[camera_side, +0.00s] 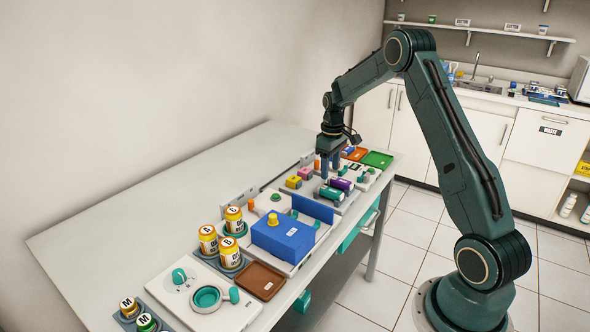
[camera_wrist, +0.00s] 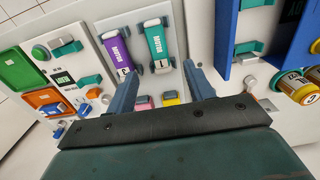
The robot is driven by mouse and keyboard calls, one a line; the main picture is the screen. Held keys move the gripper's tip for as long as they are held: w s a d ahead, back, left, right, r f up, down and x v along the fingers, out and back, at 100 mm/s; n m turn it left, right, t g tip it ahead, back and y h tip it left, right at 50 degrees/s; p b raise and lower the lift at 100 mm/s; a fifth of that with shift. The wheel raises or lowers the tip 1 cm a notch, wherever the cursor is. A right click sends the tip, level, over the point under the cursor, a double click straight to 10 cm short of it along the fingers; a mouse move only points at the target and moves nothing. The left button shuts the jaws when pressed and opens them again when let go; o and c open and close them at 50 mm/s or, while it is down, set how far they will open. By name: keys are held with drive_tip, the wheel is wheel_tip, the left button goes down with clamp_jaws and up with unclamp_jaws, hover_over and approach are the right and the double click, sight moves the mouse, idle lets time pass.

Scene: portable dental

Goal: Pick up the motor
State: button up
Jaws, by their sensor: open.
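Two motors lie side by side on a light panel. In the wrist view, the purple motor (camera_wrist: 118,55) is at the left and the teal motor (camera_wrist: 157,46) is to its right, both with white labels. In the side view, the purple motor (camera_side: 341,184) lies just behind the teal motor (camera_side: 332,194). My gripper (camera_side: 329,166) points down above the panel close to the motors. In the wrist view, my gripper (camera_wrist: 160,74) has its fingers spread with nothing between them that I can see held. The exact height above the motors is hard to tell.
A pink block (camera_side: 305,173) and a yellow block (camera_side: 293,182) sit beside the motors. A blue upright wall (camera_side: 312,208) and a blue box (camera_side: 283,238) stand nearer the camera. Green (camera_side: 377,159) and orange (camera_side: 356,154) trays lie at the far end. The table's left side is clear.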

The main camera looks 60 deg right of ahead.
sight(330, 189)
drive_tip(key=shift+f, duration=1.3)
drive_tip(key=shift+s+d+f, duration=0.1)
drive_tip(key=shift+f, duration=1.2)
drive_tip(key=shift+s+f, duration=0.1)
drive_tip(key=shift+f, duration=1.2)
drive_tip(key=c, duration=1.1)
drive_tip(key=shift+r, duration=0.1)
wheel_tip(330, 189, up, 20)
